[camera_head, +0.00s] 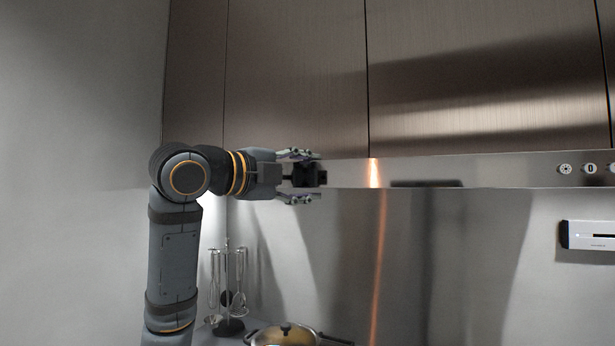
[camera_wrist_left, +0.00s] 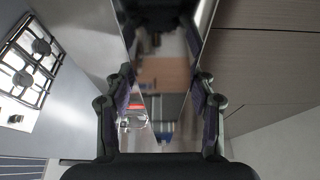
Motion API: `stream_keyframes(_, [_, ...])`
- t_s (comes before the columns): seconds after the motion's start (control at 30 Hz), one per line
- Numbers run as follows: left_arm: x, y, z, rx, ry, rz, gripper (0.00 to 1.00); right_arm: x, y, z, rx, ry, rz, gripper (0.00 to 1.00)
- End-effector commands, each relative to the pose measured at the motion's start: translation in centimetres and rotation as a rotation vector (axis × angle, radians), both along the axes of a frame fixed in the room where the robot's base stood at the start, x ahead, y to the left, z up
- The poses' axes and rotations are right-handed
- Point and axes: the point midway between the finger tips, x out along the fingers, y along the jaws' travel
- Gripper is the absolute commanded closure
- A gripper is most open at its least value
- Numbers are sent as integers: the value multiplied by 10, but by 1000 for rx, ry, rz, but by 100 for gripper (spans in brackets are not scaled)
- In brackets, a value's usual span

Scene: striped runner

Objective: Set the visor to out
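The visor (camera_head: 480,171) is the long, shiny steel strip under the wall cabinets in the head view. It carries round control buttons (camera_head: 577,169) at its right. In the left wrist view the visor (camera_wrist_left: 165,70) is a mirror-like band running between the fingers. My left gripper (camera_head: 314,177) is at the left part of the visor, turned toward it, with one finger high and one low. It is open, and nothing is clamped in it. I cannot tell whether the fingers touch the visor. My right gripper is in neither view.
Brown cabinets (camera_head: 480,75) hang directly above the visor. Below are a lidded pan (camera_head: 285,336) and a rack of hanging utensils (camera_head: 228,285). A white panel (camera_head: 590,235) is on the wall at right. A hob (camera_wrist_left: 28,60) shows in the left wrist view.

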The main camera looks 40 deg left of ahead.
Motion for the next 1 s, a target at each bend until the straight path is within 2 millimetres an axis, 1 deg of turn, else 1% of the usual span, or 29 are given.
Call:
stream_keyframes(0.03, [0, 0, 0, 0, -2, 0, 37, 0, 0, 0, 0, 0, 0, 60])
stream_keyframes(0.1, [0, 0, 1, 0, -3, 1, 30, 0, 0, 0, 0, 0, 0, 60])
stream_keyframes(0.37, [-1, 1, 2, -1, -7, 4, 30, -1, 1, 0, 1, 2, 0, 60])
stream_keyframes(0.47, [-6, 3, 3, 0, -9, 6, 30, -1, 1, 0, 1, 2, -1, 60])
stream_keyframes(0.77, [-54, 11, 2, 3, -7, 11, 30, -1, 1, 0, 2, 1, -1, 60])
stream_keyframes(0.9, [-67, 13, 2, 2, -7, 9, 30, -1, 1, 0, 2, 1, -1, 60])
stream_keyframes(1.0, [-73, 13, 2, 0, -6, 6, 30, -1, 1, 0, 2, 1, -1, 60])
